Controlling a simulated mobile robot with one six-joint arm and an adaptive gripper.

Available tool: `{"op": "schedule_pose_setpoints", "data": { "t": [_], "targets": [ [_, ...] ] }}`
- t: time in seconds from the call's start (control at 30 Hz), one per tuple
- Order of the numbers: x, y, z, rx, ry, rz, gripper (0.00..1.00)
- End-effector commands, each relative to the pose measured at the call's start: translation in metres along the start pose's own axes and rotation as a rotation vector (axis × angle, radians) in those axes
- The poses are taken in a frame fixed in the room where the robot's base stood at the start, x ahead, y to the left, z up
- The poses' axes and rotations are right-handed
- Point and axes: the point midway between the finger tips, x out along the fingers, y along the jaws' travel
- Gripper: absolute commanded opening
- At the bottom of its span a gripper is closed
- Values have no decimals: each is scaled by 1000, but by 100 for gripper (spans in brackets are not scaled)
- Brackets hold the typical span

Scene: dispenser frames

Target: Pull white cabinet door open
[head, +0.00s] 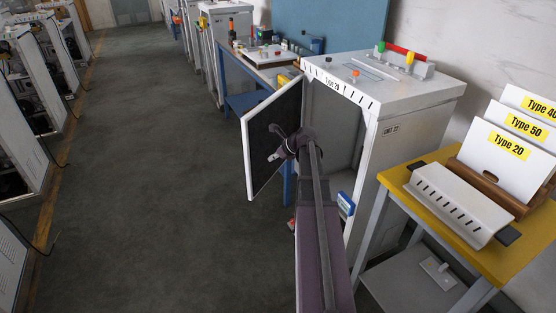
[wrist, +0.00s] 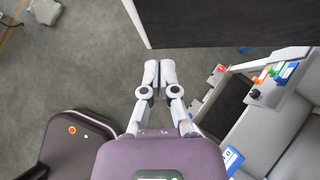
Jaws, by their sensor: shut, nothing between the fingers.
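The door also shows in the wrist view (wrist: 230,22) as a dark panel with a white edge at the top. My gripper (head: 274,156) is in front of the door's inner side, near the middle of its height. In the wrist view my gripper (wrist: 160,68) has its fingertips together and holds nothing. A gap of floor shows between fingertips and door there.
The cabinet's inside, with coloured parts (wrist: 272,78), lies to the right in the wrist view. A yellow-topped table (head: 430,190) with Type cards stands close at right. A blue workbench (head: 245,103) is behind the door. Open grey floor (head: 140,170) lies to the left.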

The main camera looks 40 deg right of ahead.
Motion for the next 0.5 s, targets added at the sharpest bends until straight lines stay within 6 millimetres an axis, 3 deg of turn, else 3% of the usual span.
{"op": "schedule_pose_setpoints", "data": {
  "t": [0.3,0.5],
  "targets": [
    [38,0,-2,-1,0,1,0],
    [52,-1,20,-1,0,1,0]
  ]
}}
